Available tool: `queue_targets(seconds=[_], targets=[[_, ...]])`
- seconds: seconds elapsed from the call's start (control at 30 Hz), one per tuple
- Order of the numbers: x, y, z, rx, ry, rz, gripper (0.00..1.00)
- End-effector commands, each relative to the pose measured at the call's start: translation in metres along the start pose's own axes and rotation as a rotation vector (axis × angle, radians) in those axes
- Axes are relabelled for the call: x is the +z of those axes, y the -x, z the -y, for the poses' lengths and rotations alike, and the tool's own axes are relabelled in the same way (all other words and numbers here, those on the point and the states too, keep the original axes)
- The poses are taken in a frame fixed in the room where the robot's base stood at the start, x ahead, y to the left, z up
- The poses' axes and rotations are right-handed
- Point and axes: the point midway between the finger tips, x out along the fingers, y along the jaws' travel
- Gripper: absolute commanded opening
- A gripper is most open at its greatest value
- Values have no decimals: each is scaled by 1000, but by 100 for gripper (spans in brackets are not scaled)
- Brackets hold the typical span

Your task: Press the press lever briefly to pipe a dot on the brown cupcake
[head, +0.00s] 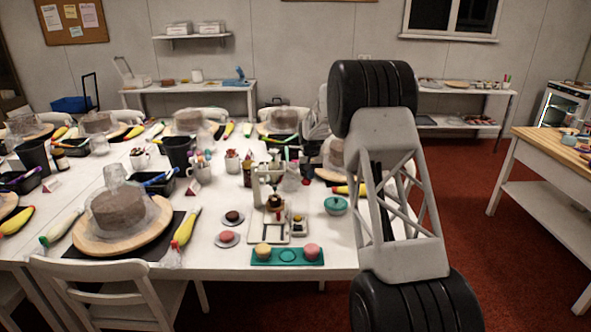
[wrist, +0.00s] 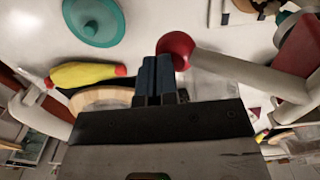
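The press (head: 259,180) stands near the front right of the long white table. Its lever has a red ball knob (wrist: 175,48) on a pale shaft (wrist: 232,70) in the wrist view; the knob also shows small in the head view (head: 306,181). The brown cupcake (head: 276,203) appears to sit at the press, under its head. My gripper (wrist: 157,72) has its blue fingers together with nothing visible between them. The fingertips are right beside the knob; I cannot tell if they touch it. In the head view my arm is in front and the fingers cannot be made out.
A teal tray (head: 260,259) in front of the press holds a tan cupcake (head: 263,249) and a pink cupcake (head: 311,250). Cakes and piping bags fill the left side.

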Motion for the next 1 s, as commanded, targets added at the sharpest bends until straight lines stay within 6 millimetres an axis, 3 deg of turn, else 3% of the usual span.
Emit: queue_targets(seconds=[0.27,1.0], targets=[[0,10,0,0,0,0,0],[0,82,0,0,0,-1,0]])
